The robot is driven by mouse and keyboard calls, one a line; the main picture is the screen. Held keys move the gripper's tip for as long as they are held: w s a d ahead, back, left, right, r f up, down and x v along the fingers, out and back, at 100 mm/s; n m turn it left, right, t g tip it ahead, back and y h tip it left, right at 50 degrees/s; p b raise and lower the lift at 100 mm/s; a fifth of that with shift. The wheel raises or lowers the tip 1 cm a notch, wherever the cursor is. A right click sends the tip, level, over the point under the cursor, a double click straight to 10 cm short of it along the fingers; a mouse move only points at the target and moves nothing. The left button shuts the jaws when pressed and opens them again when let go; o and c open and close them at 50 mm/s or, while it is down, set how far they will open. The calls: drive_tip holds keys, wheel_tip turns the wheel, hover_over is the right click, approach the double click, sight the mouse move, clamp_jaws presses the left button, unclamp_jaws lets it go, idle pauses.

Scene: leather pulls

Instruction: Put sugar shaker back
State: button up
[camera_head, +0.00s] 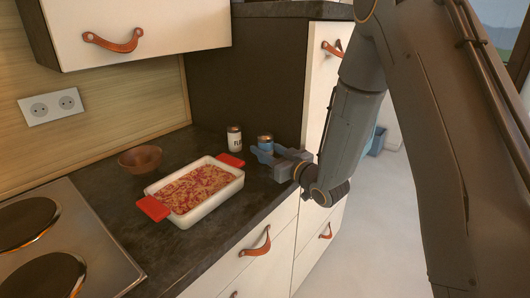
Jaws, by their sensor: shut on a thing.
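The sugar shaker appears to be the small canister (265,140) with a shiny metal lid at the back right of the counter. My gripper (264,154) is shut on it from the right. The jaws cover most of its body, so its label is hidden. It looks upright. I cannot tell whether its base touches the counter. A white shaker (235,140) with dark letters beginning "FL" and a metal lid stands just to its left, with a small gap between them.
A white baking dish (207,208) of food, with red-orange grips at both ends, sits in front of the shakers. A brown bowl (140,158) and a hob (50,250) are further left. A dark panel (240,80) rises behind. Drawers with leather pulls (257,243) lie below the counter.

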drive_tip(key=shift+f, duration=0.55)
drive_tip(key=shift+f, duration=0.15)
drive_tip(key=o, duration=1.1)
drive_tip(key=shift+s+d, duration=0.15)
drive_tip(key=b+v, duration=0.1)
drive_tip(key=v, duration=1)
drive_tip(key=shift+s+d+b, duration=0.15)
drive_tip(key=shift+s+b, duration=0.15)
drive_tip(key=shift+b, duration=0.1)
